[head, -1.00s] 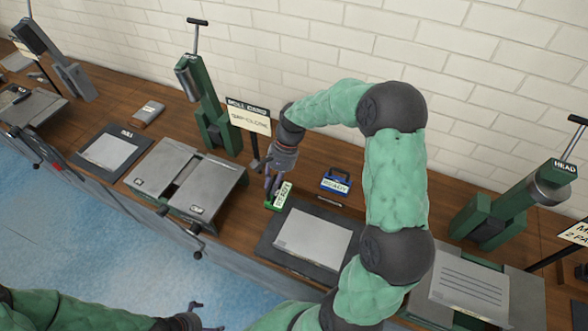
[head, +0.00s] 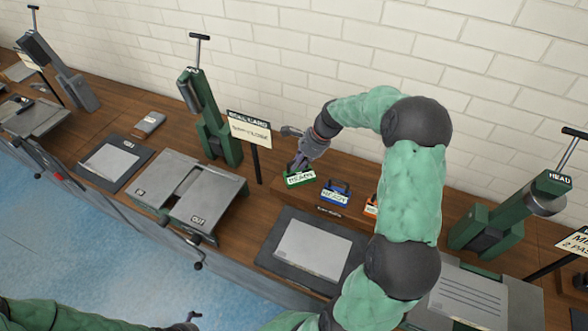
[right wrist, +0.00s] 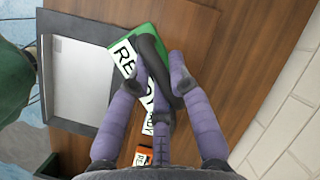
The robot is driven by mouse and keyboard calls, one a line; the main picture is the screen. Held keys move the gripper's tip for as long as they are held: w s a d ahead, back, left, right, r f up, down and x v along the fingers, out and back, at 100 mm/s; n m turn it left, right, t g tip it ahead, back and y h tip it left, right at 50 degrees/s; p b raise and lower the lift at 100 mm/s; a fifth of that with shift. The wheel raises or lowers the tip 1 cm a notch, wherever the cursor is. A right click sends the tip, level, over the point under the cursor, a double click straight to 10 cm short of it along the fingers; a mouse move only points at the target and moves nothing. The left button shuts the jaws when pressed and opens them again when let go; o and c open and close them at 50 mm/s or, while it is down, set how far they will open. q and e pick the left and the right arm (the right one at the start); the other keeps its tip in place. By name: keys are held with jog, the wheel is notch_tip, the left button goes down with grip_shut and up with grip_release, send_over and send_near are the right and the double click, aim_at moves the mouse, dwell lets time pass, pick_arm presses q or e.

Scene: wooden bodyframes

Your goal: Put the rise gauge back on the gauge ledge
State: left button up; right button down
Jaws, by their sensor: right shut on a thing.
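A green block (head: 299,180) with a white label reading READY and a dark handle is at the back of the bench, left of a blue block (head: 335,196). No label naming a rise gauge is readable. My right gripper (head: 297,165) is shut on the green block's handle from above. In the right wrist view the purple fingers (right wrist: 158,95) close around the dark handle, with the green body (right wrist: 182,100) behind it. I cannot tell whether the block rests on the surface. A small dark labelled strip (head: 329,211) lies in front of the blue block. My left gripper (head: 190,318) is at the bottom edge.
An orange block (head: 371,204) stands right of the blue one, partly behind my right arm. A dark mat with a grey sheet (head: 313,251) lies in front. A sign on a post (head: 249,130) and a green press (head: 213,125) stand to the left. A brick wall closes the back.

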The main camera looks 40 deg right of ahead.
jog(key=w+f, duration=0.1)
jog(key=f, duration=0.2)
jog(key=w+d+f+b, duration=0.1)
jog(key=w+f, duration=0.1)
jog(key=f, duration=0.1)
jog(key=w+d+f+b, duration=0.1)
jog(key=w+f, duration=0.1)
jog(key=f, duration=0.1)
jog(key=shift+w+f, duration=0.2)
jog(key=shift+r, duration=0.1)
jog(key=c, duration=1.1)
grip_release()
jog(key=shift+c, duration=0.2)
jog(key=p+v, duration=0.2)
jog(key=v, duration=1)
